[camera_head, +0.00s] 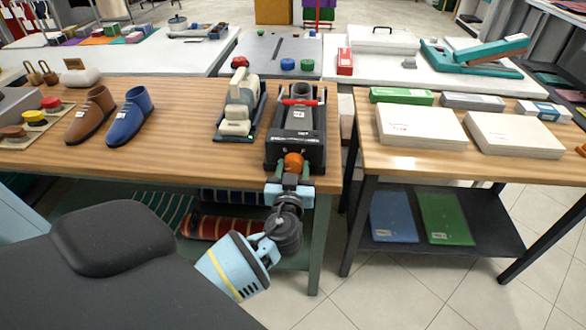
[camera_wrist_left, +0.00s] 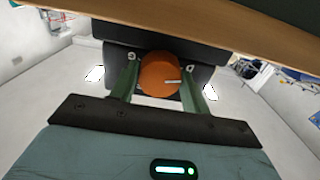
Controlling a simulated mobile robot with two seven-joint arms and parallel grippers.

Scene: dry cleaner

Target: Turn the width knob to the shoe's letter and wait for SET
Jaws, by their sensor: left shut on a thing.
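The width knob (camera_head: 293,162) is a round orange knob on the front of a black shoe-stretching machine (camera_head: 297,125) at the table's front edge. My left gripper (camera_head: 291,178) comes up from below and is shut on the knob. In the left wrist view the knob (camera_wrist_left: 164,75) sits between the two green fingers, with a pale pointer line toward the right. A brown shoe (camera_head: 92,115) and a blue shoe (camera_head: 130,116) with small white tags stand on the table at left. Their letters are too small to read. My right gripper is not in view.
A cream machine (camera_head: 240,105) stands just left of the black one. Red, yellow and brown knobs (camera_head: 34,118) sit on a panel at far left. White boxes (camera_head: 421,126) lie on the right table. The wooden tabletop (camera_head: 180,90) between shoes and machines is clear.

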